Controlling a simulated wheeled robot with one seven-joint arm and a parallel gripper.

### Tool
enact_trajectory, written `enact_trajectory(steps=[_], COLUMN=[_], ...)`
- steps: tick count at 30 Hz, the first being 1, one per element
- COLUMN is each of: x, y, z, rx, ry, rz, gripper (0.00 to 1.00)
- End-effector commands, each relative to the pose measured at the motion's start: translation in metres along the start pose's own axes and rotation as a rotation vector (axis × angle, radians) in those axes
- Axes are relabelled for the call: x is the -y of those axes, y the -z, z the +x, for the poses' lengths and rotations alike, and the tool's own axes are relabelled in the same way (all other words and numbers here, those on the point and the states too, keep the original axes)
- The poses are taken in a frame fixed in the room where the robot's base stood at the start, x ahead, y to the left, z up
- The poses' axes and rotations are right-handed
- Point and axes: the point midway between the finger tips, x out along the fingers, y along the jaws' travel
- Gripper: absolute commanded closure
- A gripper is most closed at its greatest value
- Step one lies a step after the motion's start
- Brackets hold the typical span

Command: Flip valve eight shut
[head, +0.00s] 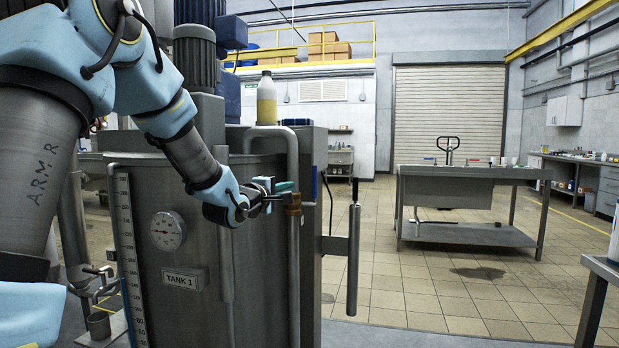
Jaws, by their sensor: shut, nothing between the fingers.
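A valve with a green handle (284,187) and a brass-coloured body (293,205) sits on a vertical pipe at the right front of the steel tank marked TANK 1 (180,240). I read no number on it, so I cannot tell whether it is valve eight. My gripper (270,193) is shut and empty, just left of this valve, close to the handle. I cannot tell whether they touch. The gripper hides part of the valve's left side. Another small valve (98,270) shows low on the left, by the tank's outlet.
A round gauge (167,231) and a scale strip (131,250) are on the tank front. A vertical grey bar (353,246) stands out right of the valve. A bottle (266,99) stands on top behind. A steel table (470,178) is farther right, with open tiled floor before it.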

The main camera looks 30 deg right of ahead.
Motion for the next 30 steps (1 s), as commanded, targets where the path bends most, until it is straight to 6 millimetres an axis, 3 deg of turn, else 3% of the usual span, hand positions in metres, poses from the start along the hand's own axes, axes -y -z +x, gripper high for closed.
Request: enact_trajectory(steps=[8, 21, 30], x=[0.0, -0.001, 0.0], y=[0.0, 0.0, 0.001], z=[0.012, 0.098, 0.135], rx=[0.0, 0.0, -0.002], ry=[0.001, 0.002, 0.002], rz=[0.0, 0.002, 0.002], gripper=[1.0, 1.0, 1.0])
